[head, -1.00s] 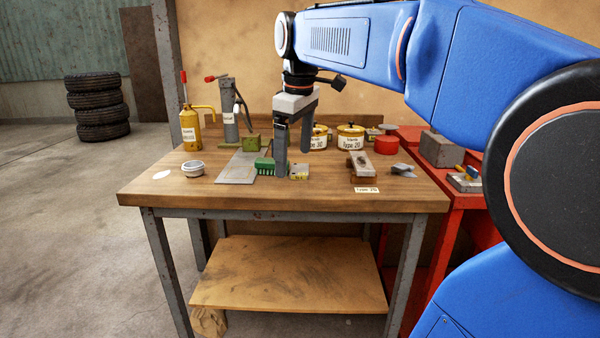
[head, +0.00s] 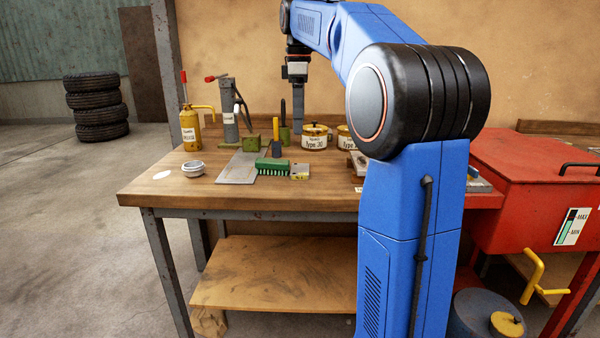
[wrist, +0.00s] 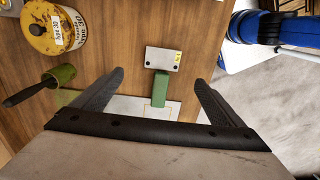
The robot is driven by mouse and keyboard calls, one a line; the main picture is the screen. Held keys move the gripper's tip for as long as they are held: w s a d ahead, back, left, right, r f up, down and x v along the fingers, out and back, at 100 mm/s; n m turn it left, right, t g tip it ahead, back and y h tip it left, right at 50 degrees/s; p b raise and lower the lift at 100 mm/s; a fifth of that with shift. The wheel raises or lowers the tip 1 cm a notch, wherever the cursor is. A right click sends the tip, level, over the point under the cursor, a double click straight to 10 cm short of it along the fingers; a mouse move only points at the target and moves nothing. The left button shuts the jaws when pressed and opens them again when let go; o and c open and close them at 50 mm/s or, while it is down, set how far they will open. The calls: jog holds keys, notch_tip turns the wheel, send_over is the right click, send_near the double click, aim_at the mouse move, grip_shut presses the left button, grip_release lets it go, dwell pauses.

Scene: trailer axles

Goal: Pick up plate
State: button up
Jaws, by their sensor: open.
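A small metal plate (head: 300,171) with holes and a yellow label lies on the workbench, right of a green block-like brush (head: 272,166). In the wrist view the plate (wrist: 163,59) shows whole, beyond the end of the green brush (wrist: 160,88). My gripper (head: 298,128) is open and empty, pointing down over the back part of the bench, apart from the plate. In the wrist view its two fingers (wrist: 160,80) frame the brush and the plate lies between the lines of the fingertips, lower down.
A grey sheet (head: 238,168) lies left of the brush. A yellow-handled tool (head: 276,140), a green cup with a black handle (head: 284,133) and a Type 30 tin (head: 315,137) stand behind. A red cabinet (head: 530,190) is at the right. The bench's front strip is clear.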

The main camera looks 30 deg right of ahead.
send_over(300, 168)
jog(key=f, duration=0.7)
jog(key=shift+w+f, duration=0.2)
jog(key=shift+f, duration=0.2)
jog(key=shift+s+f, duration=0.15)
jog(key=shift+f, duration=1.25)
jog(key=shift+s+f, duration=0.15)
jog(key=shift+f, duration=1.25)
jog(key=c, duration=1.6)
